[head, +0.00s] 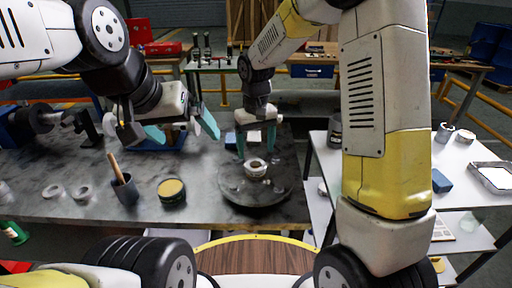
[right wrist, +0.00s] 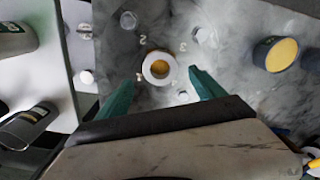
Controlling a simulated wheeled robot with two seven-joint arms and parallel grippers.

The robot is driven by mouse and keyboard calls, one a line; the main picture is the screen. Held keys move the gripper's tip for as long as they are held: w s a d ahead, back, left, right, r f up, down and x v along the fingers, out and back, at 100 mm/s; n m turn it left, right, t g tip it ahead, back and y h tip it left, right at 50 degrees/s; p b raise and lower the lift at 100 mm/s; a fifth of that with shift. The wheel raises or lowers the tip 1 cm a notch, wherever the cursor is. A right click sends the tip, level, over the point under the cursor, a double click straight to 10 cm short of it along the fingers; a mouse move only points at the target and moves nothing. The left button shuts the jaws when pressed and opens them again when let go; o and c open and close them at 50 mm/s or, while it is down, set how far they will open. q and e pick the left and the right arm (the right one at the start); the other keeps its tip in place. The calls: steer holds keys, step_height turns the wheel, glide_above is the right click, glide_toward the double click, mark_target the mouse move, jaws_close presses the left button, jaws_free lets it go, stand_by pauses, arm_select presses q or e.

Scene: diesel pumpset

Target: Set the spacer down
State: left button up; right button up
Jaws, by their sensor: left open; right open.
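The spacer, a pale metal ring (head: 256,168), sits near the middle of a round grey plate (head: 240,194) on the bench. In the right wrist view the ring (right wrist: 150,69) shows a yellowish centre. My right gripper (head: 256,147) is open above the ring; its teal fingers point down on either side. In the right wrist view the fingertips (right wrist: 162,80) stand apart, with the ring between and just beyond them and a visible gap at each side. My left gripper (head: 181,131) is open and empty over the bench to the left.
A dark cup with a wooden handle (head: 125,189) and a yellow-topped tin (head: 172,192) stand left of the plate. Loose rings (head: 81,193) lie further left. Small studs and number marks surround the ring. A white table (head: 460,180) stands at right.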

steer(key=s+d+r+m+t, duration=0.1)
steer(key=s+d+r, duration=0.2)
steer(key=r, duration=0.2)
steer(key=s+d+r+t+y, duration=0.1)
steer(key=s+d+r, duration=0.2)
steer(key=r, duration=0.2)
steer(key=s+d+r+m+t, duration=0.1)
steer(key=s+d+r, duration=0.15)
steer(key=r, duration=0.35)
steer(key=s+d+r+m+t, duration=0.1)
steer(key=s+d, duration=0.1)
steer(key=s, duration=0.3)
steer(key=s+d+m+t+y, duration=0.1)
steer(key=s+d+t, duration=0.1)
steer(key=s, duration=0.4)
steer(key=shift+d+r, duration=0.35)
steer(key=shift+d, duration=0.5)
steer(key=shift+s, duration=0.1)
